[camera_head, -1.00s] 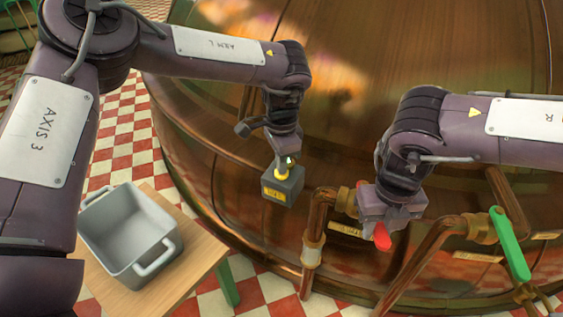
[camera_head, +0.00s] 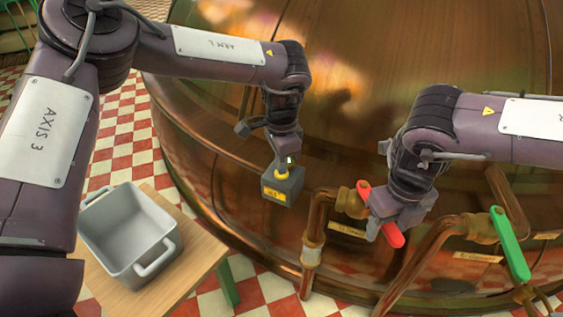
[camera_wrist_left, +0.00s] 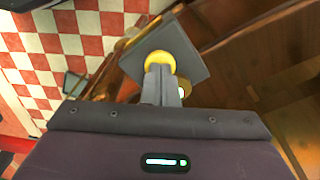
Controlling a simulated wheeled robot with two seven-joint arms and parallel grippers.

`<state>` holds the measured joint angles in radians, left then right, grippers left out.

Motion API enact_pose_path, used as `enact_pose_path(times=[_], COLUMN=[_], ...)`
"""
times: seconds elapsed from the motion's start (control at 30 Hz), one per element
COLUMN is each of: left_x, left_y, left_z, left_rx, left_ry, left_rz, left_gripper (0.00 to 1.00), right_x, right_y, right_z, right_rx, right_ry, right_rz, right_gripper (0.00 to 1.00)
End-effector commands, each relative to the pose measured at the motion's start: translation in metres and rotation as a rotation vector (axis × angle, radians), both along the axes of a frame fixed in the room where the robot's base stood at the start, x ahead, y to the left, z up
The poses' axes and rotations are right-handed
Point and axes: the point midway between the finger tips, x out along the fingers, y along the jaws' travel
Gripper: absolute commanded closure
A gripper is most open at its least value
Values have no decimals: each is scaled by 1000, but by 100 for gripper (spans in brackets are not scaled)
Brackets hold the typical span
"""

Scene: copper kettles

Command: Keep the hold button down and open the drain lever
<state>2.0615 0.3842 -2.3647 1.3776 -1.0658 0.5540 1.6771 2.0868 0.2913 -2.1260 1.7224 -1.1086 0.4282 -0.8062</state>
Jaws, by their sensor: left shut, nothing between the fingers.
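A dark grey box with a yellow label (camera_head: 282,187) and a yellow button (camera_head: 281,173) stands in front of the copper kettle. My left gripper (camera_head: 283,166) is shut and empty, its fingertips pressed on the button. The left wrist view also shows the fingers (camera_wrist_left: 163,72) on the yellow button (camera_wrist_left: 158,60). A red lever (camera_head: 394,236) sits on a copper pipe valve. My right gripper (camera_head: 388,219) is around it and appears shut on it, hiding its middle. A green lever (camera_head: 510,244) is on another pipe to the right. The small labels cannot be read.
A grey two-handled tub (camera_head: 127,230) stands on a wooden table (camera_head: 206,246) at the lower left. Copper pipes (camera_head: 415,262) run in front of the large kettle (camera_head: 430,50). The checked floor shows between table and kettle.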

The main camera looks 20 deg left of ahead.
Motion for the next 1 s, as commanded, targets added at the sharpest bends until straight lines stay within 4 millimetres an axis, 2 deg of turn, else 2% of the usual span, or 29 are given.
enact_pose_path(times=[0.27,1.0], left_x=[0,0], left_y=[0,0], left_z=[3,64], left_rx=[0,-1], left_ry=[0,-1], left_rz=[0,0], left_gripper=[100,100], right_x=[0,0], right_y=[0,0], right_z=[3,64], right_rx=[0,0], right_ry=[0,1], right_rz=[0,0], right_gripper=[45,45])
